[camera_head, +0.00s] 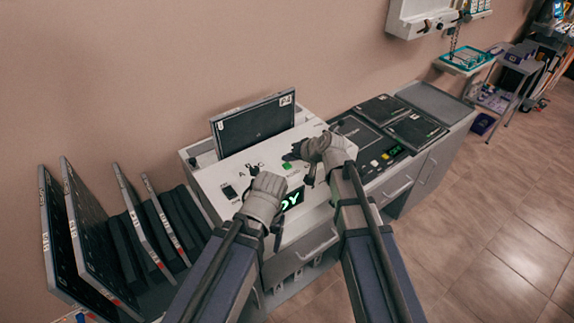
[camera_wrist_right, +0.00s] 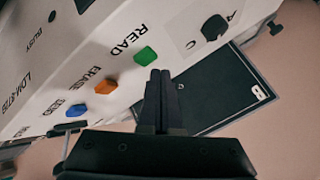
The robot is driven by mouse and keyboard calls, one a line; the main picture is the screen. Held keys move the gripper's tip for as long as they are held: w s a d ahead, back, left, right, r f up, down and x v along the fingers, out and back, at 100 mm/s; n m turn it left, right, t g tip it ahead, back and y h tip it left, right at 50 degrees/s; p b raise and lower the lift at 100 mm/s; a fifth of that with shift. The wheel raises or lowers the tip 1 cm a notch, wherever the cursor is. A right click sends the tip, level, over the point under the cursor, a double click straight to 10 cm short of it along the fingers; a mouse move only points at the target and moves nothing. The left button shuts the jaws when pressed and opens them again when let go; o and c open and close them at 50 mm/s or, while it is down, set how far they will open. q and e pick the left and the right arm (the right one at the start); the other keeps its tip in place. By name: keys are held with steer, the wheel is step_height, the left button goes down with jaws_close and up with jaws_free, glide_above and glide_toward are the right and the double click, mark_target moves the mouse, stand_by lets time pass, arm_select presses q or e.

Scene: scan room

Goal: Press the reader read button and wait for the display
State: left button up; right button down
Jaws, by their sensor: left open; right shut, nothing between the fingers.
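The reader is a white box (camera_head: 212,178) against the wall. Its green READ button (camera_head: 287,165) shows between my grippers in the head view. In the right wrist view the green button (camera_wrist_right: 145,55) is next to the word READ. The display (camera_head: 293,198) shows green letters ending in "DY"; my left gripper covers the rest. My right gripper (camera_head: 300,155) is shut and empty; in its wrist view the fingertips (camera_wrist_right: 160,73) are just beside the green button, and I cannot tell whether they touch it. My left gripper (camera_head: 264,200) is open over the reader's front, partly hiding it.
A dark plate (camera_head: 255,123) stands upright at the reader's back. Orange (camera_wrist_right: 104,87) and blue (camera_wrist_right: 77,110) buttons are in line with the green one. Dark panels stand in a rack (camera_head: 88,230) at left. A cabinet (camera_head: 435,103) with flat dark plates is at right; the floor is clear.

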mark_target(289, 167)
steer(key=shift+f, duration=0.15)
stand_by(0.6)
steer(key=shift+f+b, duration=0.25)
steer(key=shift+b, duration=0.2)
steer(key=shift+f+b, duration=0.5)
steer(key=shift+f, duration=0.05)
stand_by(0.5)
steer(key=shift+r, duration=0.2)
steer(key=shift+r+p, duration=0.75)
steer(key=shift+p, duration=0.2)
steer(key=shift+r, duration=0.15)
step_height(289, 167, up, 5)
steer(key=p, duration=0.5)
